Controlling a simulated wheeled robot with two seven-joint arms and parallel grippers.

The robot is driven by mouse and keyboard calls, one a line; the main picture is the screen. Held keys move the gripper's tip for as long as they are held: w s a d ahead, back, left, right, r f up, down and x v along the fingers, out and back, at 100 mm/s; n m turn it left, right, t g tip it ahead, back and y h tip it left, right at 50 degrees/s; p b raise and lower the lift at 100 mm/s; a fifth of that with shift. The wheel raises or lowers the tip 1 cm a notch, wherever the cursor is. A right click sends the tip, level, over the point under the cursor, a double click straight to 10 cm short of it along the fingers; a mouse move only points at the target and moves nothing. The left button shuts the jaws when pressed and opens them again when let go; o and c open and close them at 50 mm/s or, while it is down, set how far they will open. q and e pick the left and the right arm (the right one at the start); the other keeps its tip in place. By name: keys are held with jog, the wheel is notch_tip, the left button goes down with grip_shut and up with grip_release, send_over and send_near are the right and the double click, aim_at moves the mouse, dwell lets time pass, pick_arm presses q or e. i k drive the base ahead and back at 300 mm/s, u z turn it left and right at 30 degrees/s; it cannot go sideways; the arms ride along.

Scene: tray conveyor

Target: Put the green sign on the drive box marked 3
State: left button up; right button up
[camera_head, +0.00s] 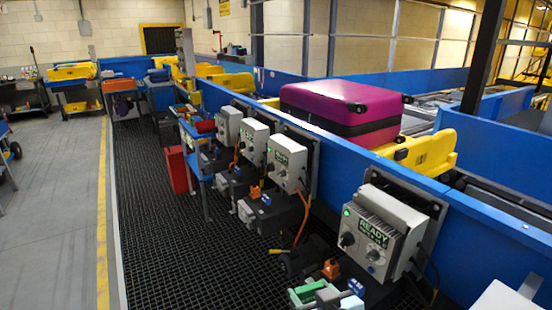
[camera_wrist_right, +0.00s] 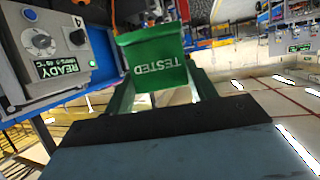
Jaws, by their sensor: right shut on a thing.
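My right gripper (camera_wrist_right: 160,88) is shut on the green sign (camera_wrist_right: 155,62) in the right wrist view. The sign is a bent green plate with white letters reading TESTED, upside down in that view. It is held clear of a drive box (camera_wrist_right: 55,50) at the left, whose display reads READY and which bears what looks like a 4. In the head view, grey drive boxes stand along the blue conveyor wall: the nearest (camera_head: 380,235), a second (camera_head: 287,160), a third (camera_head: 255,140) and a fourth (camera_head: 228,125). Their numbers are not legible there. My left gripper is not visible.
A magenta suitcase (camera_head: 345,110) lies in a yellow tray (camera_head: 425,153) on the conveyor behind the blue wall (camera_head: 480,235). Motors and cables sit below the boxes. A red bin (camera_head: 176,170) stands farther back. The black grating (camera_head: 165,250) at left is clear.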

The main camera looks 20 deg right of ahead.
aim_at(285, 143)
jog(key=i, duration=1.05)
jog(key=z, duration=0.7)
jog(key=i, duration=0.5)
